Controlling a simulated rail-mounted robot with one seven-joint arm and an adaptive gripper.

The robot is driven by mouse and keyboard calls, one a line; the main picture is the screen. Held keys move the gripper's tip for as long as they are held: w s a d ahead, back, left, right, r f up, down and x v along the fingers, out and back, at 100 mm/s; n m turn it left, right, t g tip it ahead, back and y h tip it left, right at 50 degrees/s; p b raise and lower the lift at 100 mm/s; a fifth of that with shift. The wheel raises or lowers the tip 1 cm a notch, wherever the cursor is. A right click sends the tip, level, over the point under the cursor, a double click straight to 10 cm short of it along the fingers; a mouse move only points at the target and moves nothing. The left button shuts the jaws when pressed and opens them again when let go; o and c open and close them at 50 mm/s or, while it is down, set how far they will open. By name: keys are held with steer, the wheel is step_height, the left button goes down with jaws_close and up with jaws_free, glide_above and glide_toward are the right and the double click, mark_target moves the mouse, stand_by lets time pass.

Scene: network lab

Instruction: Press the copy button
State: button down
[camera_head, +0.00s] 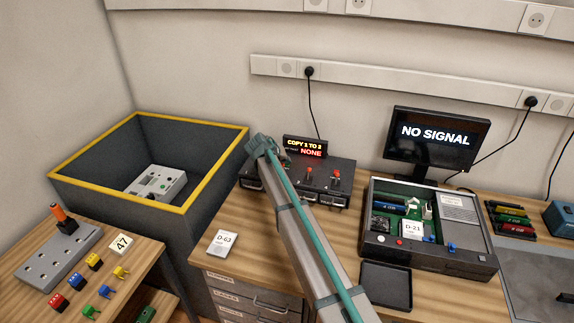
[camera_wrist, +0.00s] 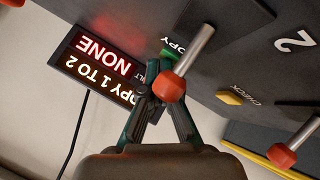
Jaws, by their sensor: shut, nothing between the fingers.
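The dark copier box (camera_head: 318,179) stands on the wooden bench in the head view. In the wrist view, which shows it upside down, its green copy button (camera_wrist: 168,55) sits beside the word COPY. My gripper (camera_wrist: 154,72) is shut and empty, its fingertips just below the green button in the picture. I cannot tell whether they touch it. A red-knobbed lever (camera_wrist: 171,87) crosses in front of the fingertips and partly hides them. In the head view my gripper (camera_head: 281,156) is at the box's left part, and my arm hides the button.
A lit display (camera_wrist: 98,65) reads COPY 1 TO 2 and NONE. A yellow CHECK button (camera_wrist: 229,98) and another red-knobbed lever (camera_wrist: 283,155) are nearby. A yellow-rimmed bin (camera_head: 118,192) stands left; an open device (camera_head: 463,211) and a NO SIGNAL monitor (camera_head: 434,137) stand right.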

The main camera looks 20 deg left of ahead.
steer(key=shift+r, duration=0.8)
steer(key=shift+r, duration=0.15)
steer(key=shift+r+p, duration=0.7)
steer(key=shift+r, duration=1.65)
